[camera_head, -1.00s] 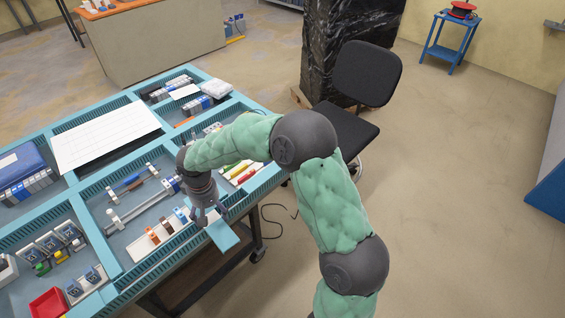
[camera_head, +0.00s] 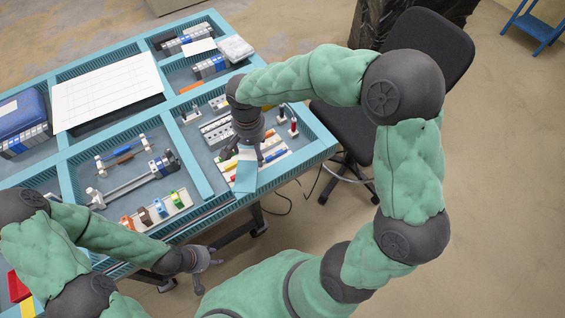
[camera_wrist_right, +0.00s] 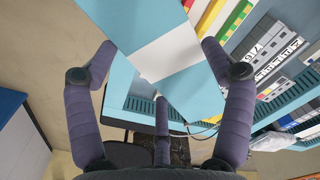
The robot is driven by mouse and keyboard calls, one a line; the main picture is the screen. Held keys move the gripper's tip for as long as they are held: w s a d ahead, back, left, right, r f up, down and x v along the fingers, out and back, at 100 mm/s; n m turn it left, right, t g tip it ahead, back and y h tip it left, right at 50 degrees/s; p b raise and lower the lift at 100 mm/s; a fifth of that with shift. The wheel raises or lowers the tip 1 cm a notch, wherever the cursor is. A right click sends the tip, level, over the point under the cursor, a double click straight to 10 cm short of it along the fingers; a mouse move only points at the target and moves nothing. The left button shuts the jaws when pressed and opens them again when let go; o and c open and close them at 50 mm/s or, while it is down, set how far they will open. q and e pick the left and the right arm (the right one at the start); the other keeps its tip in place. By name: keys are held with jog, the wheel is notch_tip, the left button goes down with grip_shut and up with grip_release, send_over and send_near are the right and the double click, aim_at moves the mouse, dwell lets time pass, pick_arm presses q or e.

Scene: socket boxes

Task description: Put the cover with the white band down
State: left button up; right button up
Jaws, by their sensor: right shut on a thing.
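The cover with the white band (camera_wrist_right: 168,52) is a flat light-blue strip with a white stripe across its middle, filling the top of the right wrist view. My right gripper (camera_wrist_right: 160,60) is shut on it, with fingers on both sides. In the head view the cover (camera_head: 246,174) hangs below my right gripper (camera_head: 250,150), over the front compartment with coloured bars, its lower end over the table's front rim. Whether it touches anything is hidden. My left gripper (camera_head: 209,270) has its fingers apart and empty, in front of the table's front edge.
Coloured bars (camera_head: 272,149) lie in a white holder beside the cover. The compartment to the left holds a rail assembly (camera_head: 135,184) and several coloured clips (camera_head: 160,208). A white grid sheet (camera_head: 108,92) lies behind. A black chair (camera_head: 430,50) stands at the right.

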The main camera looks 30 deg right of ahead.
jog(key=s+a+r+m+p, duration=0.1)
jog(key=s+r+m, duration=0.1)
jog(key=s+m, duration=0.35)
jog(key=s+a+r+m, duration=0.2)
jog(key=s+m, duration=0.2)
jog(key=s, duration=0.2)
jog(key=m+b, duration=0.2)
send_over(285, 169)
jog(key=shift+n, duration=0.25)
jog(key=f, duration=0.9)
jog(key=shift+s+a+f, duration=0.1)
jog(key=shift+s+a, duration=0.1)
jog(key=shift+a, duration=0.1)
jog(key=shift+w+d+f, duration=0.2)
jog(key=shift+d+f, duration=0.05)
jog(key=shift+f, duration=0.2)
jog(key=shift+d+f+b, duration=0.1)
jog(key=shift+f+b, duration=0.6)
jog(key=shift+f, duration=0.85)
jog(key=shift+f, duration=0.1)
jog(key=shift+f+b, duration=0.35)
jog(key=shift+b, duration=0.1)
jog(key=shift+f, duration=0.2)
